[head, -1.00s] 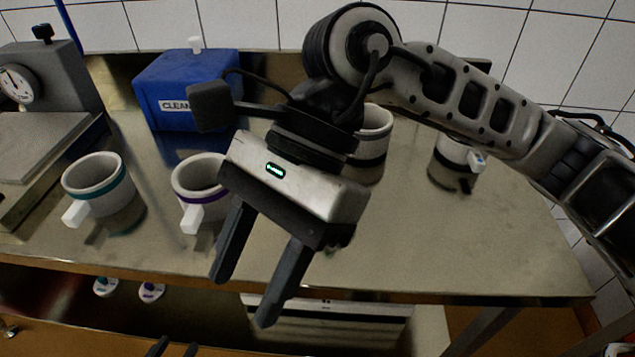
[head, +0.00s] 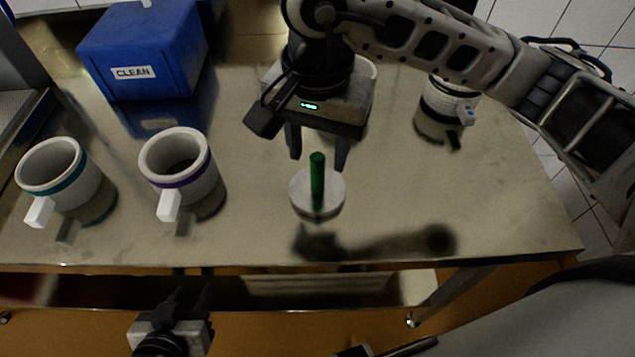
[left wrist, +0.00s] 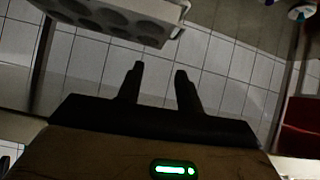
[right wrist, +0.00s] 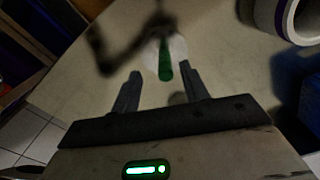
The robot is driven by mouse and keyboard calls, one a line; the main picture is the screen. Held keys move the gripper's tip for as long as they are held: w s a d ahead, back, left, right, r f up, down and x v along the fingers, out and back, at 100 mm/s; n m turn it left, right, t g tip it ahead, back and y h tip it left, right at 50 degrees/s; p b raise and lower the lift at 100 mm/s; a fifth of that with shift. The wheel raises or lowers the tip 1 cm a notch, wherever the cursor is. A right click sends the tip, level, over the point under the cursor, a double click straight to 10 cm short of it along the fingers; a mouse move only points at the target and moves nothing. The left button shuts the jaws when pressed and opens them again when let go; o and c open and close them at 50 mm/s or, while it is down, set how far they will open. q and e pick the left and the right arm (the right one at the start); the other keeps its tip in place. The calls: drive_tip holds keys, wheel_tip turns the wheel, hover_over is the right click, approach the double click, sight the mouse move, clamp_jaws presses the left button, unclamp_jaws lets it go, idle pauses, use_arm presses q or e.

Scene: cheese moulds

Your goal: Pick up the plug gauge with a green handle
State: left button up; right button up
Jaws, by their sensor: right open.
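The plug gauge has a green upright handle (head: 317,180) on a pale round disc base (head: 330,199) and stands on the metal table in the head view. In the right wrist view its green handle (right wrist: 165,62) lies ahead of the fingers, between their lines. My right gripper (head: 318,168) is open and empty, just behind and above the handle, apart from it. It also shows in the right wrist view (right wrist: 158,82). My left gripper (head: 184,298) is low in front of the table; its fingers (left wrist: 157,78) stand apart with nothing between them.
A mould with a teal band (head: 62,175) and one with a purple band (head: 180,170) stand left of the gauge. A blue box marked CLEAN (head: 140,50) stands behind them. A black-banded mould (head: 448,100) is at the right. The table's front right is clear.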

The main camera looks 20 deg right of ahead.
sight(317, 170)
drive_tip(key=shift+f, duration=0.75)
drive_tip(key=f, duration=0.2)
drive_tip(key=w+f+p, duration=0.1)
drive_tip(key=f, duration=0.1)
drive_tip(key=shift+w+d, duration=0.15)
drive_tip(key=shift+d, duration=0.05)
drive_tip(key=shift+f, duration=0.65)
drive_tip(key=shift+r, duration=0.1)
clamp_jaws()
